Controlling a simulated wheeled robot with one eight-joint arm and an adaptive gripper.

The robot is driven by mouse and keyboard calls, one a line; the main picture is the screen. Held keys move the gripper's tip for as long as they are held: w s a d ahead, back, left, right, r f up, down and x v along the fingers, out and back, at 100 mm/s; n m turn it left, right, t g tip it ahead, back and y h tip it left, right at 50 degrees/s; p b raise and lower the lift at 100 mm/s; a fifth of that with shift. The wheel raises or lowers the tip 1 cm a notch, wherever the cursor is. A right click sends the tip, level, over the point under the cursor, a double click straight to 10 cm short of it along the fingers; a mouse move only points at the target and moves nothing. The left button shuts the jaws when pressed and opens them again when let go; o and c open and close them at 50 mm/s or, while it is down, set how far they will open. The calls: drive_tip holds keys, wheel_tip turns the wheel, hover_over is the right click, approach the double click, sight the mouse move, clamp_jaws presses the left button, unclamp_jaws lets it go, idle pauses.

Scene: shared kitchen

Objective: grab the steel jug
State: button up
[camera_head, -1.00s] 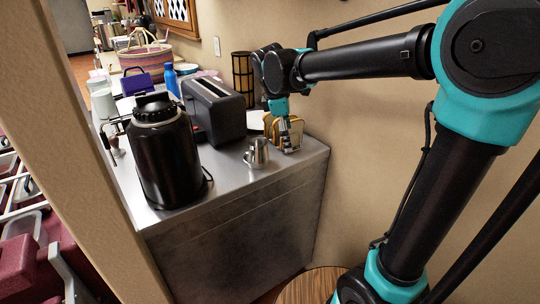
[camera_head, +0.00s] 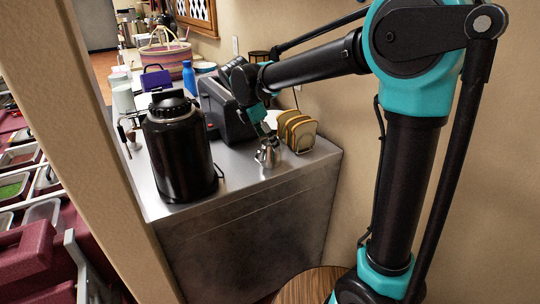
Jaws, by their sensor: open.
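The small steel jug (camera_head: 267,157) stands upright on the steel counter, near its front edge. My gripper (camera_head: 265,135) is above the jug and points down at it, with its fingers close to the jug's top. The gripper is open. At this size I cannot tell whether the fingers touch the jug or sit around its rim.
A toast rack with bread slices (camera_head: 299,131) stands just right of the jug. A dark toaster (camera_head: 226,110) is behind it, and a large black urn (camera_head: 181,155) is to the left. The steel counter (camera_head: 238,182) is bare in front of the jug.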

drive_tip(key=shift+x, duration=3.2)
drive_tip(key=shift+s, duration=0.15)
drive_tip(key=shift+c, duration=0.6)
drive_tip(key=c, duration=1.3)
